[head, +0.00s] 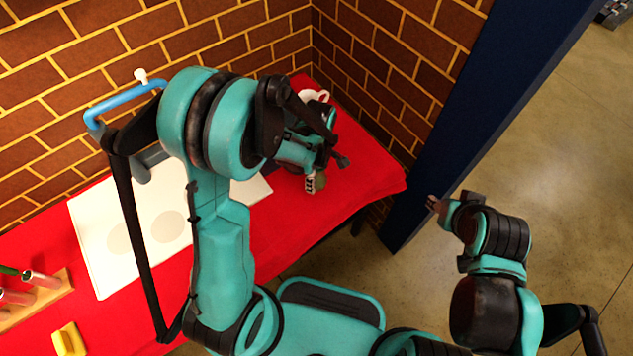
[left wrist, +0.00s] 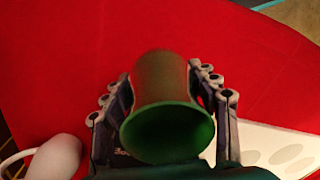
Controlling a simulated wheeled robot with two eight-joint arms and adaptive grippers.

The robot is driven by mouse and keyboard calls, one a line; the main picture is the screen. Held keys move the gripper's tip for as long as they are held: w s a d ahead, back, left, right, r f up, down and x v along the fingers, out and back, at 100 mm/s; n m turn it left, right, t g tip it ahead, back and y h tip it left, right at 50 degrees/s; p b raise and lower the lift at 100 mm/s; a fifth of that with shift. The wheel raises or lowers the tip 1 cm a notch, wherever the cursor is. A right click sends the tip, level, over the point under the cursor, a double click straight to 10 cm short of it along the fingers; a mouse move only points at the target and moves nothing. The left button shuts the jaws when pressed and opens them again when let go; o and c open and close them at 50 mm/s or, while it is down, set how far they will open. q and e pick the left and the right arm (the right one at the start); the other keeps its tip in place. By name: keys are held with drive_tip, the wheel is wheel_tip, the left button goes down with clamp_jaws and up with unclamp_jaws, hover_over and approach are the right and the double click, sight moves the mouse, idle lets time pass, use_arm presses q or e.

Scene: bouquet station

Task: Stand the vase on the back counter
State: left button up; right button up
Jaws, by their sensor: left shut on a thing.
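The vase, dark green with a flared rim, shows in the left wrist view (left wrist: 165,100) between the two fingers of my left gripper (left wrist: 165,105). In the head view only a small olive part of the vase (head: 320,182) shows at the fingertips of my left gripper (head: 325,173); the arm hides the rest. The gripper is shut on it, over the right end of the red-covered counter (head: 365,180). I cannot tell whether the vase touches the cloth. My right gripper (head: 435,205) is off the counter at the right; its jaw opening is unclear.
A white board with grey circles (head: 90,215) lies on the counter. A white rounded object (head: 315,96) stands behind my left gripper. A wooden rack with tubes (head: 40,300) and a yellow block (head: 69,340) are at the lower left. A brick wall and a dark blue post (head: 490,110) bound the counter.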

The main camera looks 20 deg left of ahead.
sight(317, 181)
use_arm(q)
wheel_tip(317, 181, down, 3)
drive_tip(key=shift+f+b, duration=0.15)
drive_tip(key=shift+b, duration=0.45)
drive_tip(key=shift+f, duration=0.1)
drive_tip(key=o, duration=1.7)
